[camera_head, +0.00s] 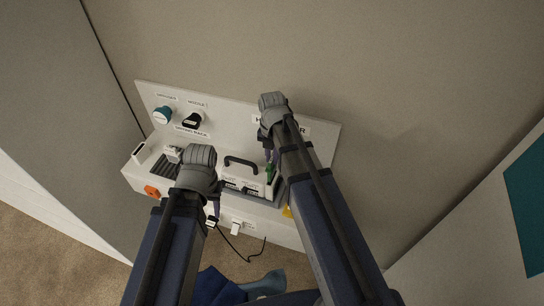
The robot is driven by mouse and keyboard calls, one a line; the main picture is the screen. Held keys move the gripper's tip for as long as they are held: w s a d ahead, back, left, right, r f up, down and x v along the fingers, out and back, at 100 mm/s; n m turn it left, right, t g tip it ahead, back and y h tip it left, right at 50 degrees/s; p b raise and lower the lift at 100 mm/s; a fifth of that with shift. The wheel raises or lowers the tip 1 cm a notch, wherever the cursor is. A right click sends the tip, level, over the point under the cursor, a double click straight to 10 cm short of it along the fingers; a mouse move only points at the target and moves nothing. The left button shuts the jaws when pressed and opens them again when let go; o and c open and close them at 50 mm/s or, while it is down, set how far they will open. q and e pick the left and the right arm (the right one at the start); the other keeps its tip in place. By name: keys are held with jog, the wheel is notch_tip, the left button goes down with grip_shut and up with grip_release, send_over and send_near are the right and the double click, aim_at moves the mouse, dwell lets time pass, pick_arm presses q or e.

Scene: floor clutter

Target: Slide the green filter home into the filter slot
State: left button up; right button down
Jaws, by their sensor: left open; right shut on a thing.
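The green filter (270,173) shows as a small green strip at the right of the white console, beside my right arm. My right gripper (268,156) is shut on it, mostly hidden behind my own wrist and forearm. I cannot make out the filter slot; my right arm covers that part of the console, so I cannot tell how the filter sits relative to it. My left gripper (213,210) is open over the front of the console, left of the filter, and its fingers are only partly visible.
The white console (225,128) has a teal knob (162,115), a black knob (192,121), a dark handle (241,161) and an orange part (152,191). A black cable (240,256) hangs below the front. Blue cloth-like items (265,284) lie on the floor. Walls stand close behind and left.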

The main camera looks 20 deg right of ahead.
aim_at(272, 169)
jog(key=shift+f+b, duration=3.45)
jog(key=shift+f, duration=0.1)
jog(key=c, duration=0.8)
grip_release()
jog(key=shift+r, duration=0.2)
notch_tip(272, 169, up, 8)
jog(key=p, duration=0.8)
jog(key=shift+f, duration=0.2)
jog(key=shift+f, duration=0.15)
